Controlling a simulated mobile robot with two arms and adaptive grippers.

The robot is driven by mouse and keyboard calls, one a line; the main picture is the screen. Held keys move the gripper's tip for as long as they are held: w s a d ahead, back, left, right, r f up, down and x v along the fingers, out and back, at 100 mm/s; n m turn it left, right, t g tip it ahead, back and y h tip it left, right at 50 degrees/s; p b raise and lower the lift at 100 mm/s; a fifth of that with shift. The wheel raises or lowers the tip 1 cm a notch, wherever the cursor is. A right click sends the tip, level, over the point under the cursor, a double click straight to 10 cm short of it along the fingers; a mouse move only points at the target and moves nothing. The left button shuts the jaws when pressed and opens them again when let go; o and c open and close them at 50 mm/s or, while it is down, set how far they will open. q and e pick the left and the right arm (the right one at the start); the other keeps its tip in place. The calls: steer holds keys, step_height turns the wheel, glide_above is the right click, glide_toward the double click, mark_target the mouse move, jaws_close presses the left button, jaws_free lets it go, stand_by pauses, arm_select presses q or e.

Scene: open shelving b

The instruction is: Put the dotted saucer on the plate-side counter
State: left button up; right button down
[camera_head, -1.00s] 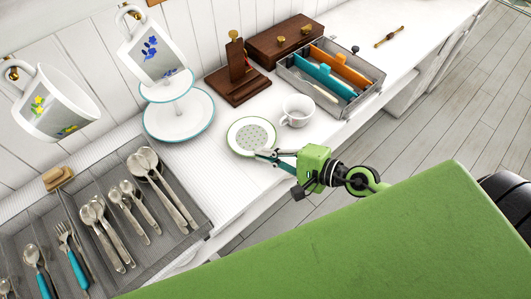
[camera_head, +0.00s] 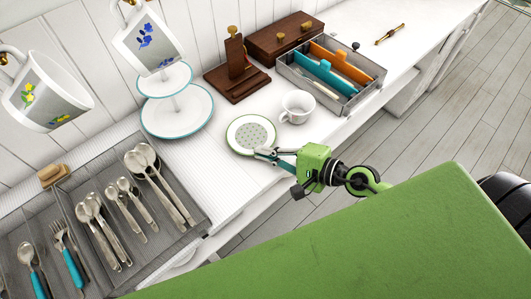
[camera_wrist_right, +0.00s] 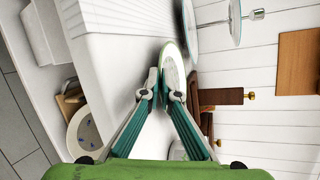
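The dotted saucer (camera_head: 250,134), white with a green rim and a grey dotted centre, is at the white counter (camera_head: 212,178), left of a white cup. It looks level; I cannot tell whether it touches the counter. My right gripper (camera_head: 265,153) is at its near edge. In the right wrist view, the fingertips (camera_wrist_right: 160,76) close together on the rim of the saucer (camera_wrist_right: 174,62), partly hiding it. My left gripper is not in view.
The white cup (camera_head: 297,107) stands close to the saucer. A two-tier stand (camera_head: 177,115) is behind left. A cutlery tray (camera_head: 105,180), a wooden holder (camera_head: 238,82) and a grey organizer (camera_head: 350,103) surround the area. Mugs hang at upper left. Ribbed counter left of the saucer is clear.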

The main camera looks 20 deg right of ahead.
steer(key=shift+s+f+g, duration=0.3)
steer(key=shift+s+f, duration=0.05)
steer(key=shift+f, duration=0.4)
steer(key=c, duration=2.2)
jaws_free()
steer(key=v, duration=1.2)
steer(key=shift+w+r, duration=0.1)
steer(key=shift+r, duration=0.25)
